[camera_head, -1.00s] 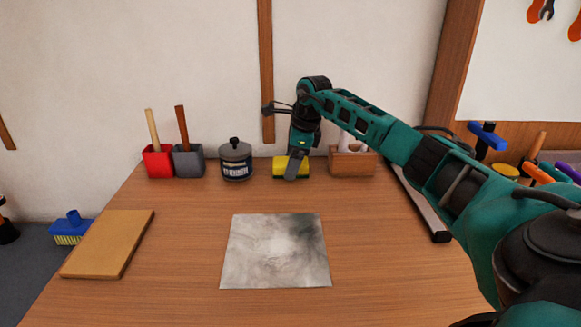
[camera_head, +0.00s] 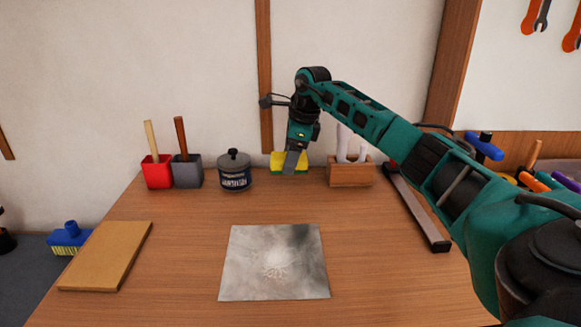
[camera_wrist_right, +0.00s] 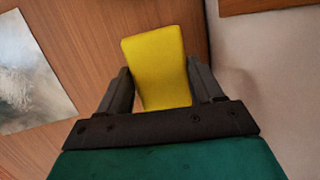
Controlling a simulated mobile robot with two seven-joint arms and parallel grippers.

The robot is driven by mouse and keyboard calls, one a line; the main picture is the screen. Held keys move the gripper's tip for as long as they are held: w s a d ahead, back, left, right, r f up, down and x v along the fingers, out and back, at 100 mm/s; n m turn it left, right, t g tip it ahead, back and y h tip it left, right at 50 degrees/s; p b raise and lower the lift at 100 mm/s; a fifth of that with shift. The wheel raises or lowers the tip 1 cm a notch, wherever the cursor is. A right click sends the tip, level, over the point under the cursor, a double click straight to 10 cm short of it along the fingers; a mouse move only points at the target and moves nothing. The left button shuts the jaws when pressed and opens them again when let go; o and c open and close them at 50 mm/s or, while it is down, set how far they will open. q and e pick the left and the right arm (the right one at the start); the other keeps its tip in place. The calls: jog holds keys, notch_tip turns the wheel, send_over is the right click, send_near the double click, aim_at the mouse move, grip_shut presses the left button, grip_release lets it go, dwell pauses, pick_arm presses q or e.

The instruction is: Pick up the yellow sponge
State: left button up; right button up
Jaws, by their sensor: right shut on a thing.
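The yellow sponge (camera_head: 279,162) is at the back of the wooden table, between the dark lidded jar and the wooden box. A thin green layer shows along its lower edge. My right gripper (camera_head: 293,165) is shut on it, and its bottom sits a little above the tabletop. In the right wrist view the sponge (camera_wrist_right: 158,68) stands between the two dark fingers of my right gripper (camera_wrist_right: 162,88), one on each side. My left gripper is not in view.
A dark jar (camera_head: 234,170), a grey holder (camera_head: 188,172) and a red holder (camera_head: 157,173) stand left. A wooden box (camera_head: 350,174) stands close on the right. A smudged grey sheet (camera_head: 250,265) lies mid-table, a board (camera_head: 105,257) left. Bare tabletop surrounds the sheet.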

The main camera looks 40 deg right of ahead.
notch_tip(320, 180, up, 16)
jog(key=p, duration=0.2)
jog(key=shift+p, duration=0.4)
